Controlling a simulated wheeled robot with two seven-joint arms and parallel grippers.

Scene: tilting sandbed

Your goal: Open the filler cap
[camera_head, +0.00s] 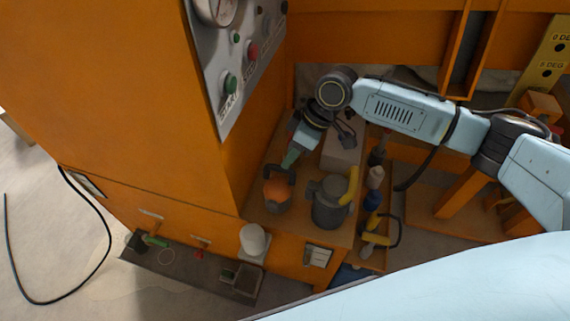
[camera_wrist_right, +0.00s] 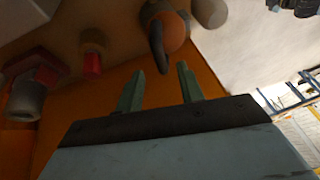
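An orange rounded part with a dark handle (camera_head: 277,192) stands on the wooden-coloured shelf beside a dark grey canister (camera_head: 328,203); it may be the filler cap, but no label confirms this. My right gripper (camera_head: 290,158) points down just behind and above it, apart from it. In the right wrist view the orange part (camera_wrist_right: 173,34) and its dark curved handle lie beyond the two green fingertips (camera_wrist_right: 158,78). These fingers are spread with nothing between them. My left gripper is not in view.
A panel with a gauge and buttons (camera_head: 231,82) stands on the orange cabinet at left. A yellow handle (camera_head: 350,185) rises by the canister. A white rounded part (camera_head: 254,239) sits in front. Bottles (camera_head: 374,178) stand to the right. A black cable (camera_head: 82,285) lies on the floor.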

